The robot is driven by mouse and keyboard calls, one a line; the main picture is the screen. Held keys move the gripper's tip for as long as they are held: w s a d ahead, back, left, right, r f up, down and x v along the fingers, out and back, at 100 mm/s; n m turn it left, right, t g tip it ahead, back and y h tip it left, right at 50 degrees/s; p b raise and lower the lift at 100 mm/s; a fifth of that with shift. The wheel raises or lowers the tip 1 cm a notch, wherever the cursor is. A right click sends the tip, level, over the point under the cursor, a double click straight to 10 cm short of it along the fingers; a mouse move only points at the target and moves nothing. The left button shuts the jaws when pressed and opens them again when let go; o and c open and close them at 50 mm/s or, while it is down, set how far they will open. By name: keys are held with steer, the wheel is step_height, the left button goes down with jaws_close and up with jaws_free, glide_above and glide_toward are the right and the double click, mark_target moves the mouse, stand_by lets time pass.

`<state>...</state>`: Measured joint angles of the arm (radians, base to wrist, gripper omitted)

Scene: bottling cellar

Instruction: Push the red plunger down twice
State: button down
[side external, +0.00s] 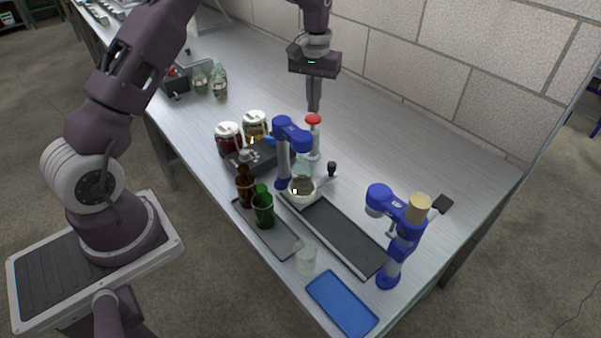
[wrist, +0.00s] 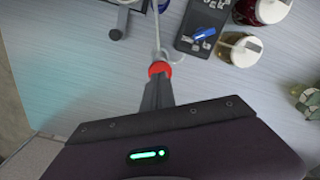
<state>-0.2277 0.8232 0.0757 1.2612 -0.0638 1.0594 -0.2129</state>
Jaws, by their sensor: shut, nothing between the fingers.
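The red plunger (side external: 313,119) is a round red cap on top of a pale upright post, beside a blue bench device (side external: 291,135). In the wrist view the red plunger (wrist: 160,69) shows just beyond my fingertips. My gripper (side external: 313,108) points straight down above the plunger, its fingers together and empty. In the wrist view my gripper (wrist: 157,80) overlaps the near edge of the red cap. I cannot tell whether the fingertips touch the cap or hang just above it.
Jars with white lids (side external: 229,137), a dark control box (side external: 250,158) and brown and green bottles (side external: 263,209) stand to the left. A second blue device (side external: 404,235) is at the right. The bench behind the plunger is clear.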

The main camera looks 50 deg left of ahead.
mark_target(313, 117)
steer(key=shift+f, duration=0.15)
steer(key=shift+f, duration=1.65)
steer(key=shift+r, duration=1.8)
steer(key=shift+r, duration=2.55)
